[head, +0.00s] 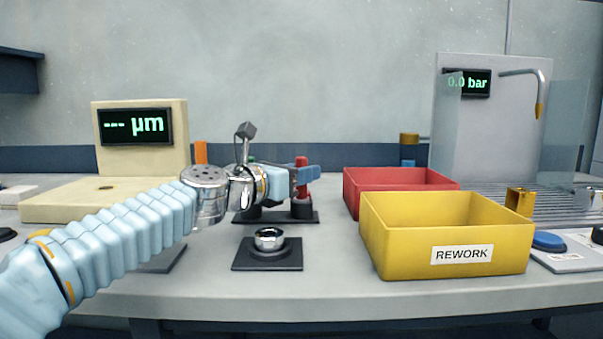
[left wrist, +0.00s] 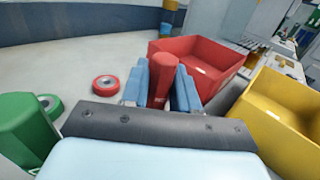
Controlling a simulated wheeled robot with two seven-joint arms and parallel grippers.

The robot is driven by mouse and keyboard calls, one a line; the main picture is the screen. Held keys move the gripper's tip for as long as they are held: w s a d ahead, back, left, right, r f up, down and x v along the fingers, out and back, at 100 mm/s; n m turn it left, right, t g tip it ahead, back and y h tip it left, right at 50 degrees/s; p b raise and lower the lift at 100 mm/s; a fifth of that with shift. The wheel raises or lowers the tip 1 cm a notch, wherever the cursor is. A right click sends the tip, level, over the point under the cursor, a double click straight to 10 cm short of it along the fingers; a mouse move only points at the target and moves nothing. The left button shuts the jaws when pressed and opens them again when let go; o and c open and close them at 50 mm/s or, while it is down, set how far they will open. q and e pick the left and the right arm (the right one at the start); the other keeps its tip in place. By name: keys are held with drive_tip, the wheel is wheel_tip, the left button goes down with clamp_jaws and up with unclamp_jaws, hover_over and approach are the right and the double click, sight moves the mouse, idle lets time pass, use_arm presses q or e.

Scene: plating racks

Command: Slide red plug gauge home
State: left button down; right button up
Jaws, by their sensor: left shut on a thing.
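My left gripper (head: 306,178) reaches in from the left over the dark gauge stand (head: 272,219). It is shut on the red plug gauge (head: 301,163), which stands about upright between the fingers. In the left wrist view the red plug gauge (left wrist: 161,82) shows between the two blue fingers (left wrist: 160,88). Its lower part is above or in a dark round holder (head: 302,209) at the stand's right end; I cannot tell how deep it sits. My right gripper is not in view.
A green gauge (left wrist: 25,130) stands left of the gripper, and a red ring (left wrist: 105,85) lies beyond it. A red bin (head: 351,196) and a yellow REWORK bin (head: 400,258) stand close on the right. A shiny ring (head: 269,239) sits on a dark pad in front.

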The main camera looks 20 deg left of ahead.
use_arm(q)
drive_tip(key=c, duration=0.8)
unclamp_jaws()
drive_tip(key=shift+b+v, duration=0.35)
drive_tip(key=shift+v, duration=0.45)
drive_tip(key=b+v, duration=0.1)
drive_tip(key=v, duration=1)
drive_tip(key=shift+s+a, duration=0.25)
drive_tip(key=shift+s, duration=0.3)
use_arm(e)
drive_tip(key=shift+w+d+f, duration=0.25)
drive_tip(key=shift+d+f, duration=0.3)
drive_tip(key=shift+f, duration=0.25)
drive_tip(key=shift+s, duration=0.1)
